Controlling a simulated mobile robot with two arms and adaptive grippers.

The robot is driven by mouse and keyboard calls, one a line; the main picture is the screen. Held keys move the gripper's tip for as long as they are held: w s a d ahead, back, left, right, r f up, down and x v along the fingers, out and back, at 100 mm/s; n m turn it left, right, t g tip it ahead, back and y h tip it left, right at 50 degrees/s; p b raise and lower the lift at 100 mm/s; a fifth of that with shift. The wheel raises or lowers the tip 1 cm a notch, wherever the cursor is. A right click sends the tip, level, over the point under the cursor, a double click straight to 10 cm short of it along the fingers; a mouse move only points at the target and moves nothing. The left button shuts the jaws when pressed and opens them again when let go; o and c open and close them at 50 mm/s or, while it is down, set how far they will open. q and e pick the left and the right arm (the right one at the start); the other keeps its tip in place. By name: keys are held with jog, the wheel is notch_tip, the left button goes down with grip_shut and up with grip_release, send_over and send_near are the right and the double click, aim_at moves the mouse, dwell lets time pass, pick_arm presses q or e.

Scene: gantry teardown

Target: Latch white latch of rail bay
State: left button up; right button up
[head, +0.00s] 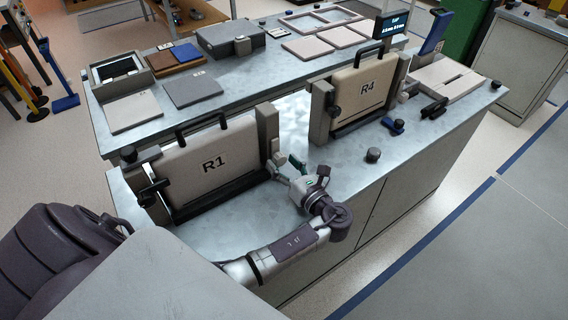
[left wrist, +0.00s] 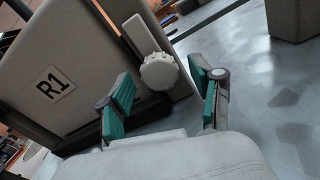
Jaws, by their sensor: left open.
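The white latch (left wrist: 141,38) is a pale bar with a ribbed round knob (left wrist: 158,72) in the left wrist view. It sits at the right edge of the panel marked R1 (left wrist: 52,86). In the head view the white latch (head: 277,146) is on the right post of the R1 bay (head: 213,166), small and partly crowded by my fingers. My left gripper (head: 288,169) is open, its teal-padded fingers just in front of the latch. In the left wrist view the knob lies between the open fingertips (left wrist: 161,78), with no clear contact. My right gripper is not in view.
A second bay marked R4 (head: 366,90) stands to the right on the same metal bench (head: 310,155). Flat panels and boxes lie on the bench behind. Bare bench lies between the bays.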

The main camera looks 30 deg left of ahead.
pick_arm(q)
jog(key=c, duration=1.1)
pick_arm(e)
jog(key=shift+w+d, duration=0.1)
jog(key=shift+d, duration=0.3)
